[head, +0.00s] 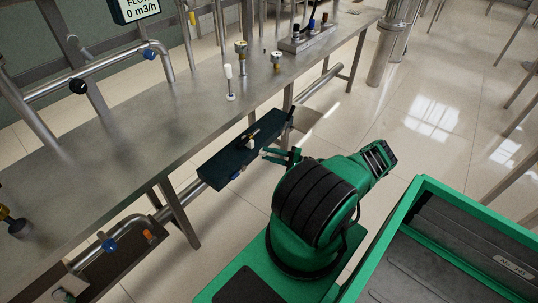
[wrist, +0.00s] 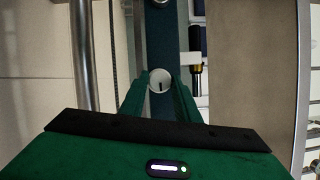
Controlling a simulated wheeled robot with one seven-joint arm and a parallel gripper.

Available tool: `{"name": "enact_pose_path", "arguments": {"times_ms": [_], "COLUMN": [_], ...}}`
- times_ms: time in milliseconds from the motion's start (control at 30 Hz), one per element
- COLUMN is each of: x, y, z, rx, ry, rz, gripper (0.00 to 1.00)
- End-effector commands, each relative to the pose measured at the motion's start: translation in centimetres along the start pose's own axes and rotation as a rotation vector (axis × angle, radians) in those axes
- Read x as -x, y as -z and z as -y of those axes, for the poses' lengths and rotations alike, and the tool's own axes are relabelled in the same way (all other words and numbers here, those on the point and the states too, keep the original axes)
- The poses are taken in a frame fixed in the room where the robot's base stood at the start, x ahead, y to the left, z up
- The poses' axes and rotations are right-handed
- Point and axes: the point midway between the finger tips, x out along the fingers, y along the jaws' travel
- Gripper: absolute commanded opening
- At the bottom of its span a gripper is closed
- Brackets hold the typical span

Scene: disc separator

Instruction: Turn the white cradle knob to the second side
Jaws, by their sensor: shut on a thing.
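The white knob (wrist: 160,80) is round, with a short dark mark on its face that runs roughly up and down in the wrist view. My gripper (wrist: 160,84) has its two green fingers on either side of the knob and is shut on it. In the head view, my gripper (head: 272,155) is at the near side of a dark box (head: 222,160) beside the steel table. I cannot make out the gripped knob in the head view. A small pale and brass fitting (head: 249,143) shows on the box there.
A brass and black fitting (wrist: 196,72) stands close to the right of the knob. The steel table (head: 150,125) carries a white-topped post (head: 229,82) and several valves. A blue knob (head: 235,174) is on the box's near side. Tiled floor is open at right.

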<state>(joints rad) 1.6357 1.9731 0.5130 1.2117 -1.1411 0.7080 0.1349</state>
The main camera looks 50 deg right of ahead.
Motion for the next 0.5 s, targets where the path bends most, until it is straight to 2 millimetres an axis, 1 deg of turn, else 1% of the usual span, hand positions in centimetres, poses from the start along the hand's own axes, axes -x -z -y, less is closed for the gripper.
{"name": "enact_pose_path", "arguments": {"times_ms": [33,500], "x": [0.36,0.31], "y": [0.33,0.30], "z": [-0.27,-0.30], "rx": [-0.012,-0.044], "ry": [-0.002,0.010], "rz": [-0.011,-0.009], "gripper": [0.07,0.07]}}
